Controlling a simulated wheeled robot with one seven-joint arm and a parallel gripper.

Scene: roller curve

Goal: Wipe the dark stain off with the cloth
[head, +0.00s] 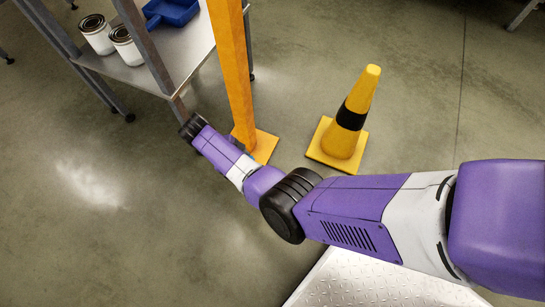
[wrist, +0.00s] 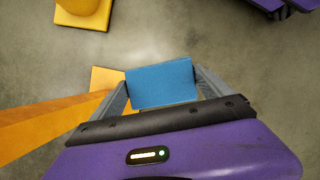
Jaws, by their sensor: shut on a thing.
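In the wrist view my gripper (wrist: 163,88) is shut on a blue cloth (wrist: 160,82), which looks like a flat rectangular pad between the two grey fingers. Bare grey floor shows beyond the cloth. In the head view my purple arm reaches to the left, and its dark far end is beside the grey table leg and the orange post. No dark stain can be made out in either view.
An orange post (head: 232,70) on a square base stands close to my forearm. A yellow cone (head: 349,118) with a black band stands to its right. A grey metal table (head: 150,72) at upper left bears white cans (head: 97,36) and a blue container (head: 172,11). Floor at left is clear.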

